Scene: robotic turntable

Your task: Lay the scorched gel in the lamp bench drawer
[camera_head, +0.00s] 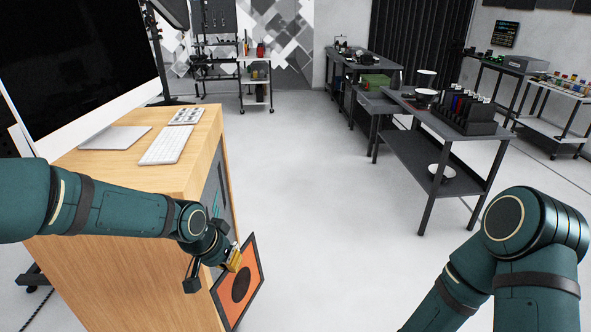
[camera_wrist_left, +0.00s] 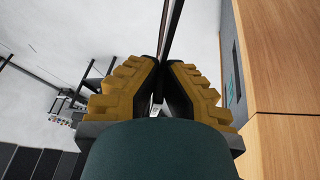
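The scorched gel (camera_head: 254,287) is an orange sheet in a dark frame with a large dark blotch. My left gripper (camera_head: 234,258) is shut on its upper edge, with the sheet hanging tilted beside the wooden desk. In the left wrist view the yellow finger pads (camera_wrist_left: 160,75) pinch the thin frame (camera_wrist_left: 171,30), seen edge-on. Dark benches stand across the room; the far one (camera_head: 362,63) carries small items and a green box. I cannot tell which part is the lamp bench drawer. My right gripper is out of view; only my right arm shows.
The wooden desk (camera_head: 206,136) with monitor and keyboard (camera_head: 167,145) is close on the left, near my left arm. A dark bench (camera_head: 445,127) with a rack stands right of centre. Open pale floor (camera_head: 300,190) lies between. Shelves and a cart line the back wall.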

